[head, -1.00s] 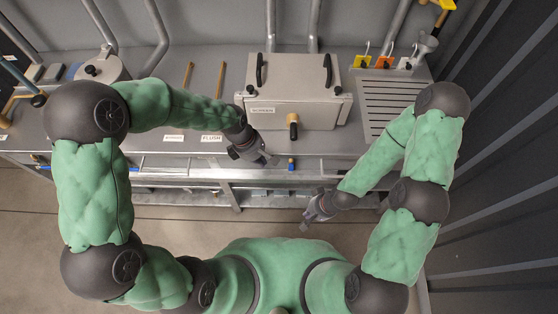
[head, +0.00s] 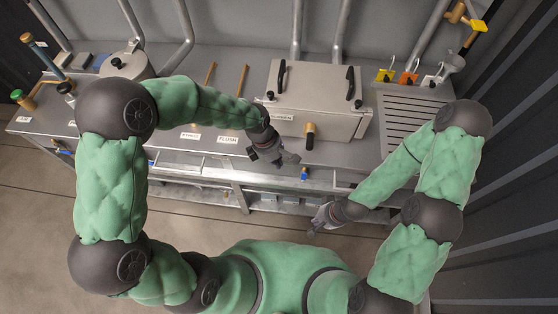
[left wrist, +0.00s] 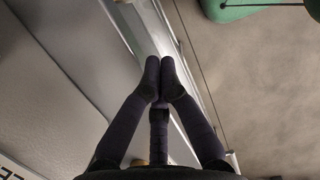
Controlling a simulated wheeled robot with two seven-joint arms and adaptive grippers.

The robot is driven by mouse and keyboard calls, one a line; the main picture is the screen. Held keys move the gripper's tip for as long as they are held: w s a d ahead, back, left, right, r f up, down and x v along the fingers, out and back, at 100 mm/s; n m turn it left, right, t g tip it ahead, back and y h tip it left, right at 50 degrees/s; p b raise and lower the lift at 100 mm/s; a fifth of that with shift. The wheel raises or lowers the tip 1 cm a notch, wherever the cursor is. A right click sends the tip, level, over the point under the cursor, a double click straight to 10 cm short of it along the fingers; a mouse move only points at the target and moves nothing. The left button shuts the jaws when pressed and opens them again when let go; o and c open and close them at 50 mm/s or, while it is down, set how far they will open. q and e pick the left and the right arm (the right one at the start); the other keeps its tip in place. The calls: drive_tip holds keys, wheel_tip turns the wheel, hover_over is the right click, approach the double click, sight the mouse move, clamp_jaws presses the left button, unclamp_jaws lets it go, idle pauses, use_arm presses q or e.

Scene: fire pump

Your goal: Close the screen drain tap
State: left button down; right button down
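The screen box (head: 308,97) is a grey lidded box with two black handles and a brass-and-black knob at its front. Below it, at the counter's front edge, is a small blue-handled tap (head: 304,174). My left gripper (head: 290,159) is at the front edge, just above and left of this tap in the head view, with a gap between. In the left wrist view its fingertips (left wrist: 160,68) meet with nothing seen between them; the tap cannot be made out there. My right gripper (head: 318,222) is lower, in front of the counter; its fingers are too small to judge.
The counter's front rail (head: 215,172) runs under my left gripper. A slotted drain board (head: 408,118) is right of the box. Colored tags (head: 410,76) hang behind it. A round lidded pot (head: 127,65) stands at the back left. The floor in front is clear.

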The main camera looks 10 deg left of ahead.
sight(304, 178)
use_arm(q)
drive_tip(key=d+f+b, duration=0.3)
drive_tip(key=d+f, duration=0.2)
drive_tip(key=f, duration=0.1)
drive_tip(key=shift+d+f, duration=0.25)
drive_tip(key=shift+d, duration=0.1)
drive_tip(key=shift+d+r, duration=0.2)
drive_tip(key=shift+d, duration=0.3)
drive_tip(key=shift+d+r, duration=0.2)
drive_tip(key=shift+d, duration=0.3)
